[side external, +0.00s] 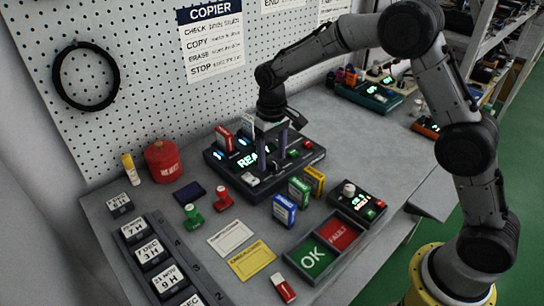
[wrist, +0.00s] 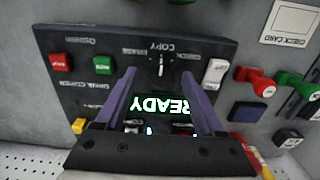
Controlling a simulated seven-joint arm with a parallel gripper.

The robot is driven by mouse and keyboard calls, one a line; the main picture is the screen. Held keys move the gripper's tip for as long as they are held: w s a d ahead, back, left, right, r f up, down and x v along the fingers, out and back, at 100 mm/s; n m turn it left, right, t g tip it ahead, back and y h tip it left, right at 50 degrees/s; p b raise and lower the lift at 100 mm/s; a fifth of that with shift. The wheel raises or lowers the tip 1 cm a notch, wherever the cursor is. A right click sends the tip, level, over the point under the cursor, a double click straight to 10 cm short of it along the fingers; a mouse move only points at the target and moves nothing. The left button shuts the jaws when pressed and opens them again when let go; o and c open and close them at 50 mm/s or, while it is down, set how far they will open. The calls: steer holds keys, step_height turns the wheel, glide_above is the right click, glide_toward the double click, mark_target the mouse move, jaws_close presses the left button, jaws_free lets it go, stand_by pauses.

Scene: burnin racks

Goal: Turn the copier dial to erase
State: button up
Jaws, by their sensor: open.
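The copier (wrist: 75,92) is a dark panel on the bench, seen upside down in the wrist view. Its dial (wrist: 162,66) is small and dark with a white pointer line. ERASE, COPY and CHECK are printed around it. The pointer appears to aim at COPY, with ERASE to its left. My gripper (wrist: 159,73) is open, its two purple fingers on either side of the dial in this view. I cannot tell whether they touch it. In the side view my gripper (side external: 273,168) points down over the copier (side external: 310,160), and the dial is hard to make out.
The copier bears a lit READY display (wrist: 160,106), a red button (wrist: 62,62), a green button (wrist: 103,65) and a white switch (wrist: 215,72). Coloured cartridges (side external: 285,209) stand before it. Red and green stamp-like pieces (side external: 222,198) and a red canister (side external: 163,161) are left.

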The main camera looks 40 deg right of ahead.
steer(key=shift+f, duration=0.3)
jaws_close()
steer(key=shift+n, duration=0.3)
steer(key=n, duration=0.8)
stand_by(0.5)
steer(key=shift+r+n, duration=0.1)
steer(key=shift+n, duration=0.2)
